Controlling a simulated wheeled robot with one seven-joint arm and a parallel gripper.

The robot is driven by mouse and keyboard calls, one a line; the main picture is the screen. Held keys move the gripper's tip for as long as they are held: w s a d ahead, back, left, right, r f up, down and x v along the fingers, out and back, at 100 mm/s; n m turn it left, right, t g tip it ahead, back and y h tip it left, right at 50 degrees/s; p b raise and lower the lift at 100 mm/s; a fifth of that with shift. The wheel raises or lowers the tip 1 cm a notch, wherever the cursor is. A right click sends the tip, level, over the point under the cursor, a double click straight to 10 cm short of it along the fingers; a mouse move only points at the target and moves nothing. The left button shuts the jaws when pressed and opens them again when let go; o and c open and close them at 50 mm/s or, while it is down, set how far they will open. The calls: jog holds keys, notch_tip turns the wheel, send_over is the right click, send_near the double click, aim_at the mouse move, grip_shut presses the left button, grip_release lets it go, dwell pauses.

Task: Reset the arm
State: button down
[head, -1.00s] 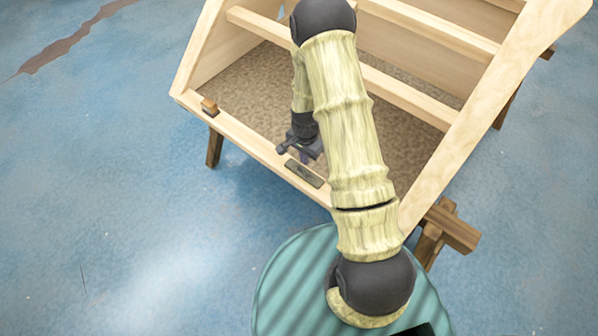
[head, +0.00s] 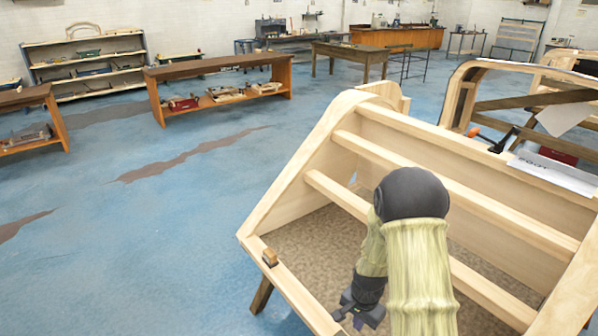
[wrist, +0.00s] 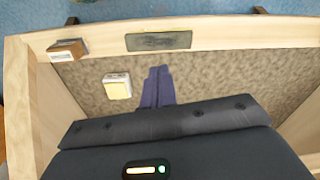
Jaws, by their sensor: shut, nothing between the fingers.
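My gripper (wrist: 158,86) shows in the wrist view with its two purple fingers pressed together and nothing between them. It is over the brown speckled floor of the wooden bodyframe. In the head view my gripper (head: 350,312) is partly seen near the bottom edge, just inside the front rail of the wooden bodyframe (head: 290,292). My arm bends down from a dark elbow joint above the frame. The fingertips are hard to make out in the head view.
A small wooden block (head: 270,257) sits on the front rail, also in the wrist view (wrist: 67,50). A dark plate (wrist: 159,41) is on that rail. A yellow-and-white object (wrist: 117,87) lies inside. Slats cross the frame. Blue floor at left is clear; benches and shelves stand behind.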

jog(key=s+r+n+t, duration=0.1)
jog(key=s+r+n, duration=0.3)
jog(key=r, duration=0.5)
jog(key=s+a+r+n+t, duration=0.1)
jog(key=s+r+n, duration=0.3)
jog(key=s+r, duration=0.5)
jog(key=shift+s+a+r+n, duration=0.15)
jog(key=shift+s+r+n, duration=0.2)
jog(key=shift+r, duration=0.3)
